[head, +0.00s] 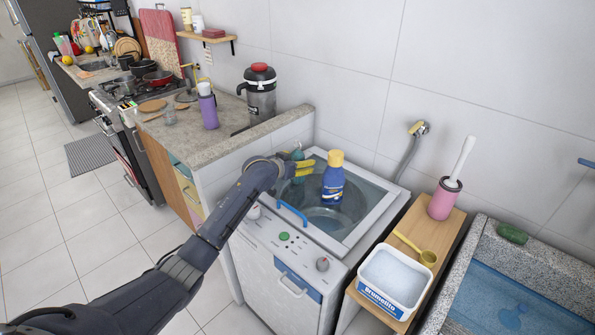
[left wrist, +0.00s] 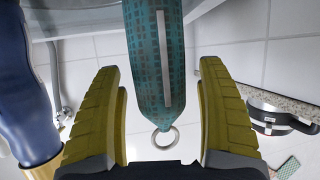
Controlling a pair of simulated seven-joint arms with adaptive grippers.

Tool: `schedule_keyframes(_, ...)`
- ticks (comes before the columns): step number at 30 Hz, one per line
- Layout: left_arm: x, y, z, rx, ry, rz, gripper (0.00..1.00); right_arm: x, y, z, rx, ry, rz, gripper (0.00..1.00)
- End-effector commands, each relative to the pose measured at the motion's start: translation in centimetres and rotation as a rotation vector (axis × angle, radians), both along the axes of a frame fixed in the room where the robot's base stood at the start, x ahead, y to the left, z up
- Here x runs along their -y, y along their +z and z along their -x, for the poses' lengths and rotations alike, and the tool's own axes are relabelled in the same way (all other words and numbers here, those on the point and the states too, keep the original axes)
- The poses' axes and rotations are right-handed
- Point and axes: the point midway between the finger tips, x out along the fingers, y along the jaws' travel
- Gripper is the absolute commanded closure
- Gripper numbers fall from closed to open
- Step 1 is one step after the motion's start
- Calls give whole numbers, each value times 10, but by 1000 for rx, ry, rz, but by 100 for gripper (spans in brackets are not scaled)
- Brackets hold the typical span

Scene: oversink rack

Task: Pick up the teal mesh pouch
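The teal mesh pouch (left wrist: 155,60) hangs into the left wrist view from the top edge, tapering to a metal ring (left wrist: 165,137), with a pale strip along it. It lies between the two yellow-green fingers of my left gripper (left wrist: 160,68), with a gap visible on both sides. In the head view only a small teal part of the pouch (head: 297,154) shows behind the left gripper (head: 304,172), above the washing machine's back left corner. The left gripper is open and empty. My right gripper is not in view.
A blue bottle with a yellow cap (head: 333,181) stands close right of the left gripper and also shows in the left wrist view (left wrist: 22,85). The top-loading washer (head: 352,248) is below. A stone counter (head: 185,130) is left; a wooden stand with a white tub (head: 392,277) is right.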

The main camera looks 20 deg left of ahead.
Motion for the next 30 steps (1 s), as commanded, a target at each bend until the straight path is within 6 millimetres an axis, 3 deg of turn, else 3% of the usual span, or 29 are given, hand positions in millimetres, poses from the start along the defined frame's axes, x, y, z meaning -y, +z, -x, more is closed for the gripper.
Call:
schedule_keyframes(2,0,0,0,0,0,0,35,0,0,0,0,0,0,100)
schedule_keyframes(15,0,0,0,-1,0,0,86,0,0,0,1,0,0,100)
schedule_keyframes(25,0,2,0,0,1,0,86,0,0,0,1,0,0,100)
schedule_keyframes(30,-1,14,0,2,1,0,86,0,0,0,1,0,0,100)
